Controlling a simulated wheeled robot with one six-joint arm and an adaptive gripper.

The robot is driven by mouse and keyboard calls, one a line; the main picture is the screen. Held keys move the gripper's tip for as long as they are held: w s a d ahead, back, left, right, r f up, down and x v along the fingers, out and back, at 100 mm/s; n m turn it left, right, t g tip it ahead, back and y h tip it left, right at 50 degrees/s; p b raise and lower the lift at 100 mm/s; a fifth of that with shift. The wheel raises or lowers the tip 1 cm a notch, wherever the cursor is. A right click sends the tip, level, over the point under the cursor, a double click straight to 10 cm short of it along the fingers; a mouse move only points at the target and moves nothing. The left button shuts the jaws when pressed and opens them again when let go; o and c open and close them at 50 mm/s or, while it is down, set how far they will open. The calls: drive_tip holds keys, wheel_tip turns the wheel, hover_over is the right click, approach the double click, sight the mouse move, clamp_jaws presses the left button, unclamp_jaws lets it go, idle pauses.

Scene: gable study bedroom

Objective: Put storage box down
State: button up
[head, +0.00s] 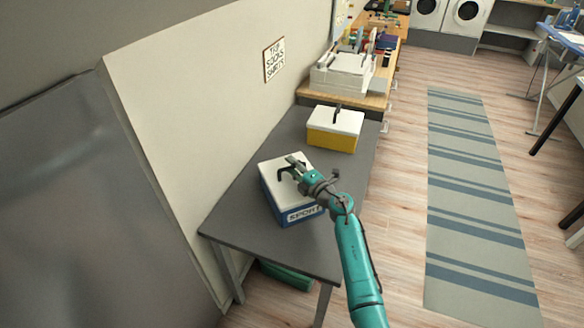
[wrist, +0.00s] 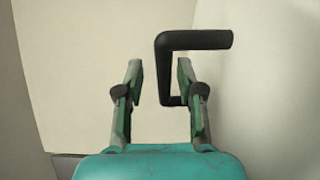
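A storage box (head: 294,215) with a white lid and blue sides marked SPORT stands on the grey table (head: 235,215) in the head view. Its black handle (head: 283,174) rises from the lid, and it shows large in the wrist view (wrist: 200,40). My gripper (head: 298,166) is over the lid, close to the handle. In the wrist view the two fingers (wrist: 160,80) stand apart, with part of the handle showing in the gap, nearer the right finger. The handle's lower end is partly hidden behind that finger. I cannot tell whether it touches.
A yellow box (head: 332,138) with a white lid and black handle stands farther back on the table. A wooden bench (head: 378,101) with a white case (head: 345,72) is beyond. A green thing (head: 287,277) lies under the table. Striped rug (head: 465,180) and clear floor lie right.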

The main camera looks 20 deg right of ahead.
drive_tip(key=v, duration=1.1)
drive_tip(key=shift+s, duration=0.35)
drive_tip(key=shift+d, duration=0.15)
drive_tip(key=s+a+f+m+t+h, duration=0.15)
drive_tip(key=s+a+m, duration=0.25)
drive_tip(key=s, duration=0.8)
drive_tip(key=s+a+f+m+t, duration=0.1)
drive_tip(key=s+a+f+m, duration=0.3)
drive_tip(key=s, duration=0.9)
drive_tip(key=s+d+r+m+g+h, duration=0.1)
drive_tip(key=s+m, duration=0.6)
drive_tip(key=s, duration=0.8)
drive_tip(key=s+d+r+m+g+h, duration=0.2)
drive_tip(key=s+r+m+h, duration=0.3)
drive_tip(key=s, duration=1.1)
drive_tip(key=r+m+g, duration=0.1)
drive_tip(key=m, duration=0.1)
drive_tip(key=shift+r+m, duration=0.2)
drive_tip(key=shift+m, duration=0.2)
